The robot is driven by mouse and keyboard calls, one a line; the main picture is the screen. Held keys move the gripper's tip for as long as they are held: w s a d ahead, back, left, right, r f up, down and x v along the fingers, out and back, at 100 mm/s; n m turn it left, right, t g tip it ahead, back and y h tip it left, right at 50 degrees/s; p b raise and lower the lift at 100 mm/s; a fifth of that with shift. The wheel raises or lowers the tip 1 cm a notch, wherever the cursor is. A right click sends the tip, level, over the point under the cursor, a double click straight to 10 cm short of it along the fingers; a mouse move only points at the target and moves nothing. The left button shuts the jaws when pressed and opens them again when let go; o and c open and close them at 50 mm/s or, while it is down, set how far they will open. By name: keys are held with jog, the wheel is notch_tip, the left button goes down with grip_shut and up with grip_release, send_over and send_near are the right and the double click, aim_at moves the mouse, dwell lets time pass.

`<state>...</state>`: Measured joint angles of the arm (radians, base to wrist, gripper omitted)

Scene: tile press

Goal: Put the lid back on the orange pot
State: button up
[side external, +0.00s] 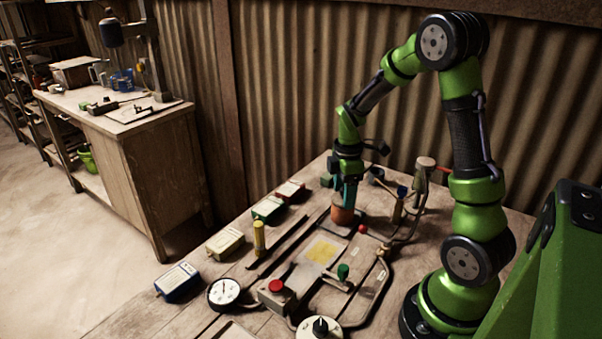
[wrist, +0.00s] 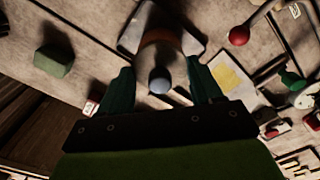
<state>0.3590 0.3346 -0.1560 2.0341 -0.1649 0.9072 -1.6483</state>
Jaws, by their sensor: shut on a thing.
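The orange pot (side external: 342,215) stands near the back of the table in the side view, right under my gripper (side external: 347,195). In the wrist view, my gripper (wrist: 160,76) has a teal finger on each side of a greyish lid (wrist: 158,58) with a round blue-grey knob. My gripper is shut on the lid. An orange strip of the pot (wrist: 170,37) shows just beyond the lid. The lid is hidden by the fingers in the side view, and I cannot tell whether it touches the pot's rim.
A dark green block (wrist: 54,58) lies left of the pot in the wrist view. A red ball knob (wrist: 239,36) is to the right. A press plate with a yellow tile (side external: 322,250), a dial gauge (side external: 223,292) and several small boxes (side external: 226,243) occupy the table's front and left.

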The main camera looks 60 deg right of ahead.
jog(key=shift+f, duration=0.1)
dwell(0.7)
jog(key=o, duration=1.2)
jog(key=shift+r, duration=3.55)
jog(key=shift+c, duration=0.5)
grip_shut()
jog(key=shift+f, duration=0.15)
